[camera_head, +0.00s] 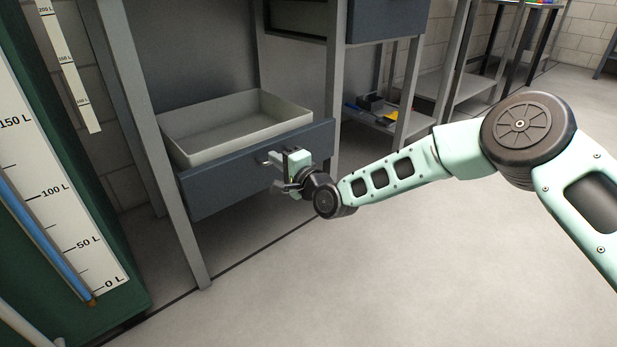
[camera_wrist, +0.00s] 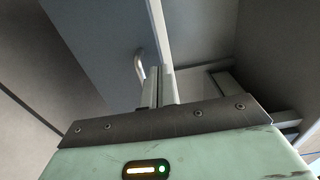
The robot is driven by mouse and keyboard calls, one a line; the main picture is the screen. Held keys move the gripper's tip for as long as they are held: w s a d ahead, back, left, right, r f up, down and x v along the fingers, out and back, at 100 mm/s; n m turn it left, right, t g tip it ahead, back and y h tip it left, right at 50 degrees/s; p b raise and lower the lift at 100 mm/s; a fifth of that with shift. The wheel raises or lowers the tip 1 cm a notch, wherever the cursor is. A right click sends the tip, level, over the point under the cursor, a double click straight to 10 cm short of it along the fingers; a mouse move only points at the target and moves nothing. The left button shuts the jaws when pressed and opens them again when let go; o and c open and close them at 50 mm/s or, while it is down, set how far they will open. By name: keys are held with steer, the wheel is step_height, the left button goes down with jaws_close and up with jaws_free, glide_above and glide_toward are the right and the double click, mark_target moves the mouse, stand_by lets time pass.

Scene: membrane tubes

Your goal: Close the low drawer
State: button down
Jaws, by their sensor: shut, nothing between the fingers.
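The low drawer has a blue-grey front (camera_head: 225,185) and a pale grey tray-like inside (camera_head: 235,125) that shows empty from above. It stands open; how far is hard to judge. Its small metal handle (camera_head: 264,156) is on the front, and the handle also shows in the wrist view (camera_wrist: 139,66). My gripper (camera_head: 275,160) is at the drawer front by the handle. In the wrist view the fingers (camera_wrist: 159,88) are together with nothing between them, just right of the handle, near the front's top edge. Whether they touch is unclear.
Grey frame legs (camera_head: 180,220) stand beside the drawer. Another blue drawer (camera_head: 388,20) is higher at right, above a low shelf with dark and yellow items (camera_head: 375,105). A green tank with a litre scale (camera_head: 65,200) is at left. The floor in front is clear.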

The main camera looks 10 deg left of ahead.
steer(key=s+d+r+n+g+h+p, duration=0.45)
steer(key=s+d+r, duration=0.25)
steer(key=s+d, duration=0.6)
steer(key=s+d+r+n+g+h+p, duration=0.3)
steer(key=s+d+r+n+h+p, duration=0.3)
steer(key=s+d, duration=0.65)
steer(key=s+d+r+n+g+h+p, duration=0.4)
steer(key=s+d+r, duration=0.55)
steer(key=s, duration=0.55)
step_height(320, 180, up, 37)
steer(key=p, duration=3.7)
steer(key=shift+n+y, duration=0.35)
steer(key=shift+y, duration=0.1)
steer(key=shift+d+t, duration=0.1)
steer(key=shift+t, duration=0.15)
